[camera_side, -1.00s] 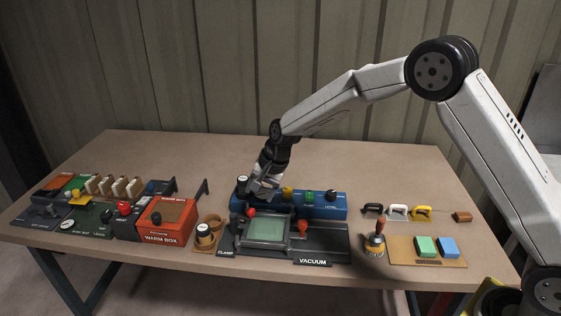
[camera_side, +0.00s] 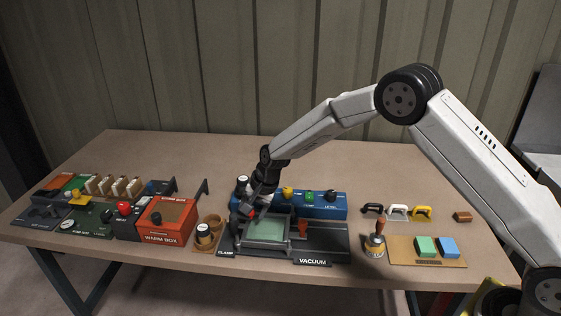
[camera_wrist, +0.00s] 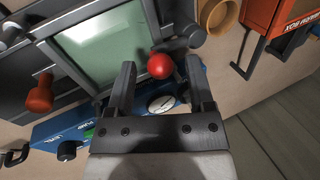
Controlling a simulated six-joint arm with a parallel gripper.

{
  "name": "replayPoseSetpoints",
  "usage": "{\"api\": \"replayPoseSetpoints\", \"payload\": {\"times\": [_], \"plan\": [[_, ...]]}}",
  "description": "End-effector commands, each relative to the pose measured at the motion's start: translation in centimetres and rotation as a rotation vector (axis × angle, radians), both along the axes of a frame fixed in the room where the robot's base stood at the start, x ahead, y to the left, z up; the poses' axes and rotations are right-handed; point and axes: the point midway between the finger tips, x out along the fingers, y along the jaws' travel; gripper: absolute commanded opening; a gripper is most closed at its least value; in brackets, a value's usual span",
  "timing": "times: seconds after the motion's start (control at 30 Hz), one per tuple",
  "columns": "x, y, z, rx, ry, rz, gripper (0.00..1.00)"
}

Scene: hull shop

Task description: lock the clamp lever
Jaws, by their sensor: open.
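The clamp lever is a dark arm with a round red knob (camera_wrist: 160,66), beside the frame with the green panel. In the wrist view the knob lies between the tips of my gripper (camera_wrist: 160,75), with a gap to each finger. My gripper (camera_side: 246,212) is open and holds nothing. In the side view it is over the left edge of the green panel (camera_side: 268,230), next to the CLAMP label (camera_side: 225,254), and hides most of the lever. Whether the fingers are level with the knob or above it, I cannot tell.
The blue button box (camera_side: 320,207) stands just behind the frame. An orange-red knob (camera_side: 303,228) rises on the VACUUM plate at the right. A round cup holder (camera_side: 205,238) and the orange warm box (camera_side: 165,219) are to the left. The table behind is clear.

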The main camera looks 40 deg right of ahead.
Motion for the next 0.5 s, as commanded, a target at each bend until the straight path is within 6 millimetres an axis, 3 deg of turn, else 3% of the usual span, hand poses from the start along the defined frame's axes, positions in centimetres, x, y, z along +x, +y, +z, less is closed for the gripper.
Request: {"api": "replayPoseSetpoints", "payload": {"times": [0.07,0.27,0.5], "plan": [[0.00,0.00,0.01,0.000,0.000,0.000,0.65],[0.00,-0.01,0.03,0.000,0.000,0.000,0.01],[0.06,-0.08,0.04,-0.001,-0.001,0.011,0.00]]}}
